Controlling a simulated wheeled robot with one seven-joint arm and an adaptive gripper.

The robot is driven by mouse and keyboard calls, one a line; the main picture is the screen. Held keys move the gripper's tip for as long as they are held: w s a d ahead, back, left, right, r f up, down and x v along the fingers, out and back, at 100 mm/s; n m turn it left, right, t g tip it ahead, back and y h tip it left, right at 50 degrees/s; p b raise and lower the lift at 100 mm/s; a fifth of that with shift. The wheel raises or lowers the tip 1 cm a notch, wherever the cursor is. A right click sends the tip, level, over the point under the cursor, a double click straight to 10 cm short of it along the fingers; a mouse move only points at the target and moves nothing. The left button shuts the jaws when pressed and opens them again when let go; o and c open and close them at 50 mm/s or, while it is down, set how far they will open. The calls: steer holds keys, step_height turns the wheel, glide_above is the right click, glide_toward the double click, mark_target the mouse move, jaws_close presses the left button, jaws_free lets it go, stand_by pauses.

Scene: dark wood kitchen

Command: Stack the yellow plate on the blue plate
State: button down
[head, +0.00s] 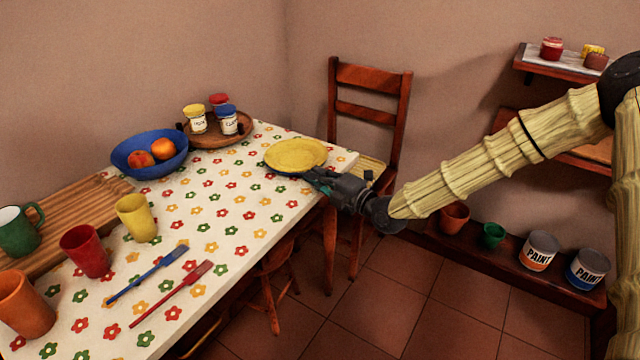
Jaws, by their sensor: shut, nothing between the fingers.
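The yellow plate (296,154) lies near the far right corner of the flowered table. A thin dark bluish edge shows under its front rim; it may be the blue plate, but almost all of it is hidden. My gripper (312,176) is shut and empty at the near right side of the yellow plate, close to its rim. I cannot tell whether the fingertips touch the plate.
A blue bowl with fruit (150,152) and a round wooden tray (212,139) with jars stand behind, to the left. A wooden chair (368,110) stands beyond the table's right edge. The table's middle is clear.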

steer(key=shift+w, duration=0.35)
steer(key=shift+w, duration=0.1)
steer(key=shift+w+b, duration=0.45)
steer(key=shift+w, duration=0.55)
